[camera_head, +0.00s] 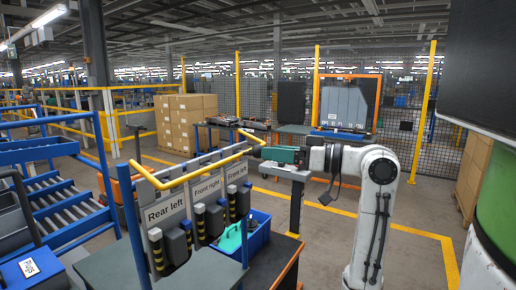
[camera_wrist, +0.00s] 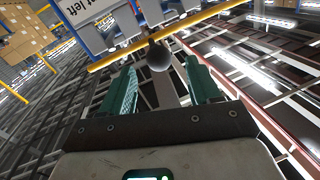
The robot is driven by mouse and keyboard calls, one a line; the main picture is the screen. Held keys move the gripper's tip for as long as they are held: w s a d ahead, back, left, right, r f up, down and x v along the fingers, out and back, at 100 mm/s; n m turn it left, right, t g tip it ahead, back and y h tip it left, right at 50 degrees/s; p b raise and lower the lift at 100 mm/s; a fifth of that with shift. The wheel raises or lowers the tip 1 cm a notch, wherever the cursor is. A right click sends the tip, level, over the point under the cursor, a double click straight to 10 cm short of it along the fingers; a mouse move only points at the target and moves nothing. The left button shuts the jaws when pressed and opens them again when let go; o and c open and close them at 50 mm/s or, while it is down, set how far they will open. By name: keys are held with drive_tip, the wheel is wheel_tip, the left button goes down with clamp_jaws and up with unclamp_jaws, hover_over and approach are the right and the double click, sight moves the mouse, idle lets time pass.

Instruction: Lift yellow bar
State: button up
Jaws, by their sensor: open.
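The yellow bar (camera_head: 205,170) is a bent tube above the labelled panels, one long side running back toward my gripper. In the wrist view the yellow bar (camera_wrist: 115,58) crosses slantwise beyond the fingertips. A dark round knob (camera_wrist: 158,58) shows between the teal fingers, near the bar; whether it touches them I cannot tell. My gripper (camera_head: 260,153) is level, pointing left, at the bar's far right end. Its fingers (camera_wrist: 161,66) are apart, with nothing clamped.
Panels labelled Rear left (camera_head: 165,210), Front right (camera_head: 207,187) and Front left stand under the bar. A roller conveyor (camera_head: 60,200) is at left. Open floor lies behind my arm.

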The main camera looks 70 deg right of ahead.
sight(259, 151)
drive_tip(key=shift+w+d+p, duration=0.2)
drive_tip(key=shift+w+p, duration=0.2)
drive_tip(key=shift+w, duration=2.05)
drive_tip(key=shift+c, duration=0.4)
clamp_jaws()
